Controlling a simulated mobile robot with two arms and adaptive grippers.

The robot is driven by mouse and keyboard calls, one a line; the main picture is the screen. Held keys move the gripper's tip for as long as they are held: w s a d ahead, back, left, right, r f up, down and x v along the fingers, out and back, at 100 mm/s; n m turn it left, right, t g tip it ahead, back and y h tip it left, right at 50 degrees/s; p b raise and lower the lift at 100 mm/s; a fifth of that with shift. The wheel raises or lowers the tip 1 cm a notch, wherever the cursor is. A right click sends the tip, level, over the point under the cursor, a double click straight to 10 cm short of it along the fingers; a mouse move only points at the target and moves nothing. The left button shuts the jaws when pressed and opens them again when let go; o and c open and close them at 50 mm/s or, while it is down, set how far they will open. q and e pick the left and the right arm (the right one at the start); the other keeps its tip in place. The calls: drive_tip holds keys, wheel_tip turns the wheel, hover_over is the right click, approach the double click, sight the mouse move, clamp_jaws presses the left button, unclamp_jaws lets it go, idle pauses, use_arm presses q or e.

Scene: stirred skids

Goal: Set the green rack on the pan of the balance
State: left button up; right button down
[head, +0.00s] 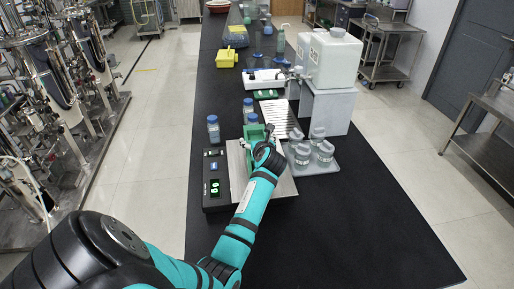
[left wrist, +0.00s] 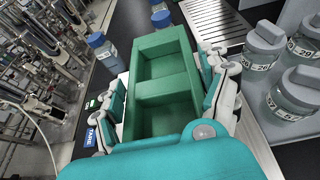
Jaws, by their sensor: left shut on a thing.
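The green rack (head: 253,134) is an open two-compartment box, empty inside as the left wrist view (left wrist: 165,48) shows. My left gripper (head: 261,147) is shut on it, with one finger along each long side in the left wrist view (left wrist: 165,92). The balance (head: 213,168) has a black panel with green lit digits and a flat pale pan (head: 237,172). The rack is over the far part of the pan. I cannot tell whether its underside touches the pan. My arm hides part of the pan. My right gripper is out of view.
Several lidded jars (head: 325,150) stand on a grey tray right of the balance. Blue-capped bottles (head: 213,128) stand to the left and behind. A slotted metal plate (head: 280,117) lies behind. A white tank (head: 334,58) sits on a stand. The black bench (head: 350,220) is clear at front right.

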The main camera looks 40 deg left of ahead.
use_arm(q)
drive_tip(key=shift+f, duration=1.85)
drive_tip(key=o, duration=1.3)
drive_tip(key=shift+r, duration=0.1)
drive_tip(key=v, duration=1.2)
